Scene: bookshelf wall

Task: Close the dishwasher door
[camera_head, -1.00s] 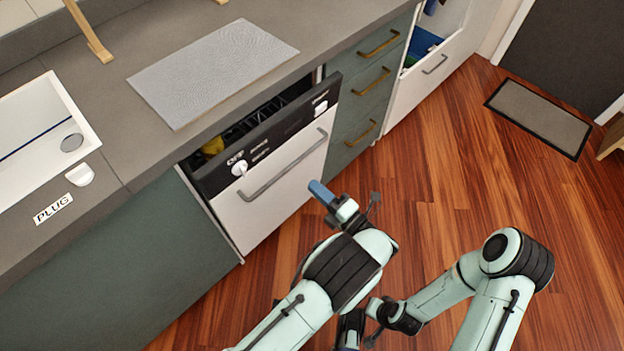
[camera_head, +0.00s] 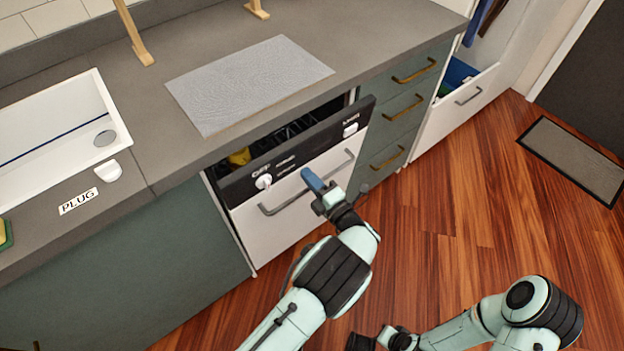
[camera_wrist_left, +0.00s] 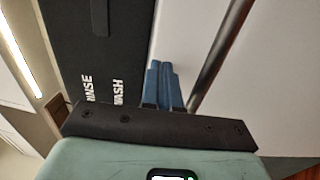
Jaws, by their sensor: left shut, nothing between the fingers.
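The dishwasher door (camera_head: 290,222) is white with a black control strip (camera_head: 295,153) on top and a grey bar handle (camera_head: 285,207). It is tilted partly open, and a dark rack and something yellow show in the gap behind it. My left gripper (camera_head: 312,180) is shut and empty, its blue fingers in front of the door near the handle and strip. In the left wrist view the shut blue fingers (camera_wrist_left: 163,85) lie over the door between the strip and the handle bar (camera_wrist_left: 218,58); I cannot tell whether they touch. My right gripper's fingers are not clearly visible.
A grey counter (camera_head: 190,60) with a mat (camera_head: 248,85) runs above the dishwasher, with a white sink (camera_head: 60,115) at left. Green drawers (camera_head: 405,105) stand at right, and an open white drawer (camera_head: 465,110) beyond them.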

